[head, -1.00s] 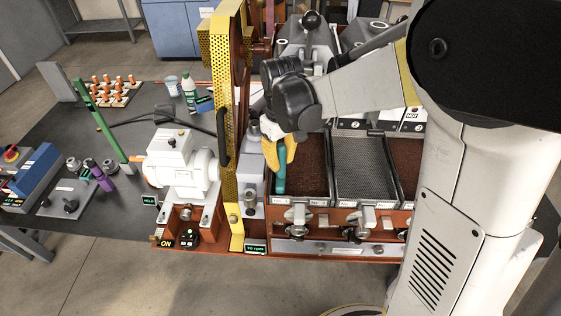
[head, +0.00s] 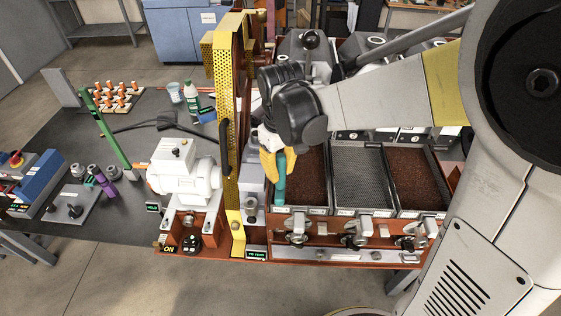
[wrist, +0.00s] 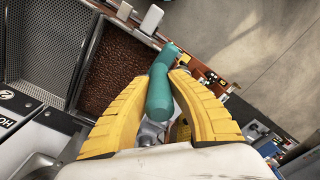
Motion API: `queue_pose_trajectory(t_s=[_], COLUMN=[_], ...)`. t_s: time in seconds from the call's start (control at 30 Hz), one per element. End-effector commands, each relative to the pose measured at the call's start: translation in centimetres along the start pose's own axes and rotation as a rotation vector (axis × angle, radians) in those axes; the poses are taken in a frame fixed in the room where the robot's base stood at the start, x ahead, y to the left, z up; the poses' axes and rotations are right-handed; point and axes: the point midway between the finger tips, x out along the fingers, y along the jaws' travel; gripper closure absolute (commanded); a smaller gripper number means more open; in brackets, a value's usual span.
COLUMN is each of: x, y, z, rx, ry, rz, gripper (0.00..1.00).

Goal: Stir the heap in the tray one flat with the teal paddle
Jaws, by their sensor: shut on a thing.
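My gripper (head: 280,166) has yellow fingers shut on the teal paddle (head: 279,185), at the left edge of the row of trays. In the wrist view the paddle (wrist: 159,95) is between both fingers (wrist: 166,78), its far part reaching past the fingertips beside the tray. The leftmost tray, which I take as tray one (head: 328,205), holds a brown granular heap (head: 309,178); the heap also shows in the wrist view (wrist: 118,62), looking fairly even. I cannot tell whether the paddle touches the heap. The tray's left side is partly hidden by my gripper.
A perforated middle tray (head: 360,178) looks empty, and a right tray (head: 418,180) holds brown material. A yellow perforated guard (head: 229,130) stands close left of my gripper. Clamps (head: 298,225) line the trays' front. A white motor (head: 184,172) is farther left.

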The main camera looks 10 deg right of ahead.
Motion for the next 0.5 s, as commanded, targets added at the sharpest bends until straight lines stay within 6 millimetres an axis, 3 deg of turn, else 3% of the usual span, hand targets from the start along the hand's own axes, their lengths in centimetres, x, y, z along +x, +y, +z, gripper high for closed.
queue_pose_trajectory(t_s=[0.5], x=[-1.9], y=[-4.0], z=[4.2], rx=[0.000], ry=[0.000], rz=[0.000], gripper=[1.00])
